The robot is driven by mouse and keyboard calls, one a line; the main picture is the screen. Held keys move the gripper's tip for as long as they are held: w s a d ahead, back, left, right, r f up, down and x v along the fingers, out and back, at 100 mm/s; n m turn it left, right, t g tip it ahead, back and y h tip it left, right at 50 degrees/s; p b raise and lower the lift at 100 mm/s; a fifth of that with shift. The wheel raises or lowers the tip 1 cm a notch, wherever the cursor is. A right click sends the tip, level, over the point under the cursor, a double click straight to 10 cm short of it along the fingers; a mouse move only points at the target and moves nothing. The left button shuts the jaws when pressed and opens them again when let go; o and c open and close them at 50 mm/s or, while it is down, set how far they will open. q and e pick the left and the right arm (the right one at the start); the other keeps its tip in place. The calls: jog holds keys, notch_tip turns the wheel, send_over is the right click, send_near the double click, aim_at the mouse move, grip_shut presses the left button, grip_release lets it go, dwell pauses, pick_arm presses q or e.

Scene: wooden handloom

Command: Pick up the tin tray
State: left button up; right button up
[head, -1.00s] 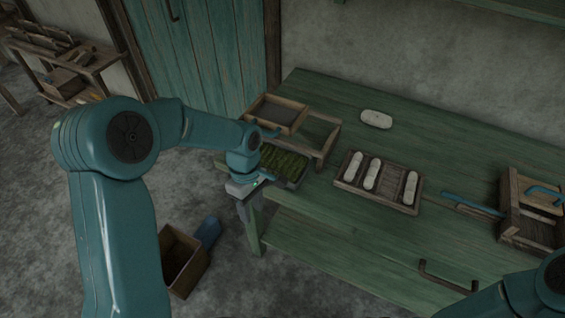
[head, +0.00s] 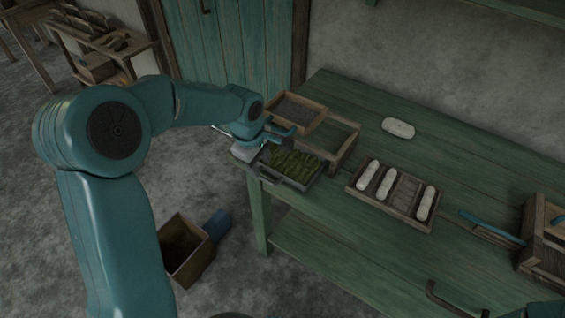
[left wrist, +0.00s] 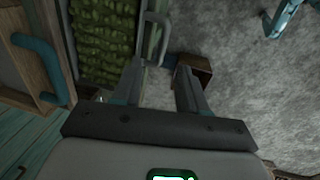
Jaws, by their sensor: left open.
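The tin tray (head: 319,173) is a grey, shallow tray with dark green lumpy contents, at the left end of the green table. A handle shows on its near side in the head view. In the left wrist view the tray's grey rim (left wrist: 140,30) and a handle bar (left wrist: 163,42) lie just beyond my left fingertips. My left gripper (left wrist: 159,72) is open and empty, beside the tray with its fingers apart. In the head view my left gripper (head: 250,155) is at the tray's left edge, its fingertips mostly hidden. My right gripper is not in view.
A wooden box with grey contents (head: 297,112) stands behind the tray, by a wooden frame (head: 345,150). A wooden tray (head: 437,225) holds white rolls to the right. A white oblong piece (head: 398,128) lies behind. A wooden crate (head: 190,270) stands on the floor.

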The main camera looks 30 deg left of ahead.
aim_at(264, 178)
pick_arm(q)
jog(key=f, duration=0.6)
jog(key=shift+w+d, duration=0.1)
jog(key=shift+w, duration=0.25)
jog(key=shift+w+f, duration=0.15)
jog(key=shift+f, duration=0.15)
jog(key=c, duration=0.3)
grip_shut()
